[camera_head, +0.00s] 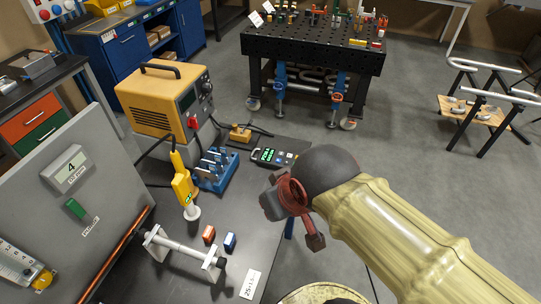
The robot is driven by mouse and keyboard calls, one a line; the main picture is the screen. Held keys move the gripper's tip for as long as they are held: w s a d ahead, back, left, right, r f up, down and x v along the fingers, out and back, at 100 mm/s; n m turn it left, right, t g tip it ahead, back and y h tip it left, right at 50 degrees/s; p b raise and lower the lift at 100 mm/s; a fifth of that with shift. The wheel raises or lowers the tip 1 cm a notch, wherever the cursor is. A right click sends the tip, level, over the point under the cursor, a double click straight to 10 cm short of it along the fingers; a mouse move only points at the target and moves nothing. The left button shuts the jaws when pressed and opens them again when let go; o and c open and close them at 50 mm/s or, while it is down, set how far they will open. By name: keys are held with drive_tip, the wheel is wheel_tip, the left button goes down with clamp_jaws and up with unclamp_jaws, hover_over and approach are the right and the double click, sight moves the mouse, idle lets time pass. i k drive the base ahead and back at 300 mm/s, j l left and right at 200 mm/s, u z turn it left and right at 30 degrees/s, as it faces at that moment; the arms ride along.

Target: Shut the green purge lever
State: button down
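The green purge lever (77,210) is on the face of a grey panel (120,185) at the left. It is a short green handle, slanting from upper left to lower right, with a PURGE label (91,226) just below it. I cannot tell from this view whether it is open or shut. My gripper (290,205) is right of the panel, at the end of my cream-sleeved arm, well apart from the lever. Its dark and reddish parts are seen from behind and above. Whether the fingers are open or shut is unclear, and nothing held is visible.
A flow display (65,170) reading 4 sits above the lever, and a gauge (20,268) below it. A yellow torch (183,180), a clamp fixture (185,250), a blue rack (215,170) and an orange machine (160,98) stand on the dark bench between panel and gripper.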

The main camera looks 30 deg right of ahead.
sight(72, 204)
drive_tip(key=u, duration=1.25)
drive_tip(key=k+l+u, duration=0.15)
drive_tip(key=k+l, duration=0.05)
drive_tip(key=l, duration=0.1)
